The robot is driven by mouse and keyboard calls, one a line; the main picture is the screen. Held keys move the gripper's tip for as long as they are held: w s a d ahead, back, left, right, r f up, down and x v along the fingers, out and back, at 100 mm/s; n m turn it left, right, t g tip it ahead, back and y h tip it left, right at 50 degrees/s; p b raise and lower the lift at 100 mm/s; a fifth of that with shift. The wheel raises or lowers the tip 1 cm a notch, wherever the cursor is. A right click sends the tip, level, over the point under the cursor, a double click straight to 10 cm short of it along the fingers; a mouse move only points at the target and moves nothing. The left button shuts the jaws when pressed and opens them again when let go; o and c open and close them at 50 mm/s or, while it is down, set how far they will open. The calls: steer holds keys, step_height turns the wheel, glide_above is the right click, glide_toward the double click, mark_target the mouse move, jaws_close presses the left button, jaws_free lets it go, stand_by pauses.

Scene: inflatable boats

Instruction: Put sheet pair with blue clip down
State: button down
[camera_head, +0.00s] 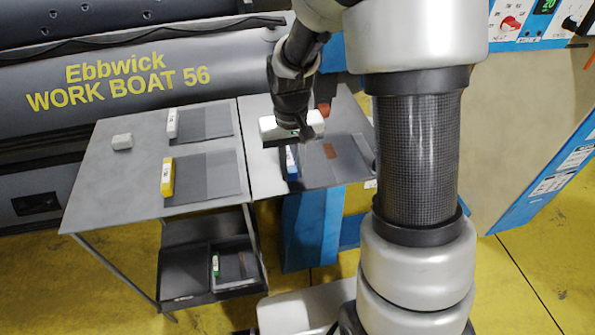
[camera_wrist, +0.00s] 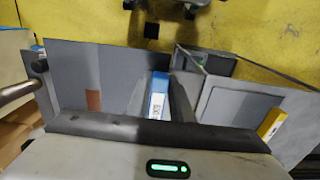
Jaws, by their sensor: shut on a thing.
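The sheet pair with blue clip is two grey sheets (camera_head: 318,172) with a brown-red patch, joined at the left edge by a blue clip (camera_head: 291,162) with a white label. In the wrist view the blue clip (camera_wrist: 158,96) points away from my gripper, and a grey sheet (camera_wrist: 70,72) with the patch spreads to its left. My gripper (camera_head: 291,147) is over the right-hand table section, shut on the blue clip. Its fingertips are mostly hidden by the gripper body. I cannot tell whether the sheets touch the surface beneath.
A grey table (camera_head: 110,185) at left carries a yellow-clip sheet pair (camera_head: 208,176), a white-clip sheet pair (camera_head: 205,122) and a small pale block (camera_head: 122,141). Dark bins (camera_head: 232,266) below hold a green-clip item. A dark boat (camera_head: 140,75) lies behind. A control panel stands at right.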

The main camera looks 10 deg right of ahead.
mark_target(292, 183)
steer(key=shift+f, duration=2.85)
steer(key=shift+f, duration=0.2)
steer(key=c, duration=1.6)
jaws_free()
steer(key=shift+o, duration=0.2)
steer(key=shift+r, duration=0.1)
